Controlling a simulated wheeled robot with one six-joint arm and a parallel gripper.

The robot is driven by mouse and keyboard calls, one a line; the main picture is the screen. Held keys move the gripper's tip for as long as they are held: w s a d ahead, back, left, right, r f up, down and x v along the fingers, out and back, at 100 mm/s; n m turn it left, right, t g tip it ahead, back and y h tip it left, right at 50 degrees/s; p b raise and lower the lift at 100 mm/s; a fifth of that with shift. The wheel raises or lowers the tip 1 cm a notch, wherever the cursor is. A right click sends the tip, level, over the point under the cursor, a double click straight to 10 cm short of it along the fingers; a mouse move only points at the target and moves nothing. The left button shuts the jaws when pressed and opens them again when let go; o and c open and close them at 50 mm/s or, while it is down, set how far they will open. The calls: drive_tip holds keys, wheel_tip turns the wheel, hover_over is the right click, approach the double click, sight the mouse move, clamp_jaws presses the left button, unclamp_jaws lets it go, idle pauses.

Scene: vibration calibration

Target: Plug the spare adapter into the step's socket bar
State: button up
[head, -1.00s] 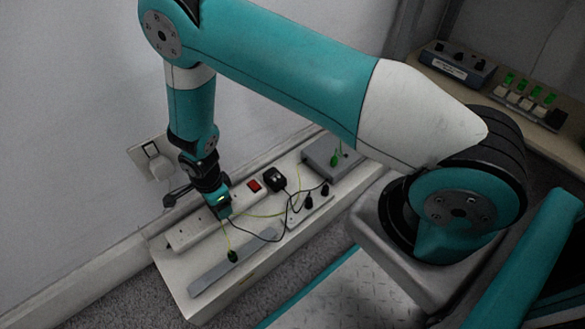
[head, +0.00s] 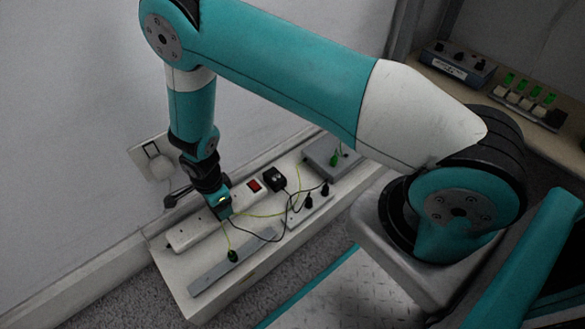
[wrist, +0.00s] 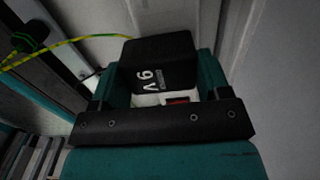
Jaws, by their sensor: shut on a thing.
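In the wrist view, a black block-shaped adapter (wrist: 162,65) with white lettering sits between my gripper's teal fingers. My gripper (head: 223,210) is shut on it, over the middle of the white socket bar (head: 185,237) on the step. In the head view the gripper hides most of the held adapter. Its prongs are hidden, so I cannot tell whether they touch the sockets. The bar's red switch (head: 254,186) is right of the gripper and also shows below the adapter in the wrist view (wrist: 178,101).
Another black adapter (head: 275,179) with a cable stands beyond the switch. A yellow-green wire with a green clip (head: 232,256) crosses the step near a grey metal strip (head: 215,273). A grey box (head: 328,156) is at the step's far end.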

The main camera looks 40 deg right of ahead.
drive_tip(key=shift+f, duration=0.4)
idle(1.4)
drive_tip(key=o, duration=1)
drive_tip(key=shift+r+p, duration=2.4)
drive_tip(key=shift+r, duration=0.15)
drive_tip(key=shift+r, duration=0.25)
wheel_tip(320, 180, up, 17)
drive_tip(key=p, duration=0.7)
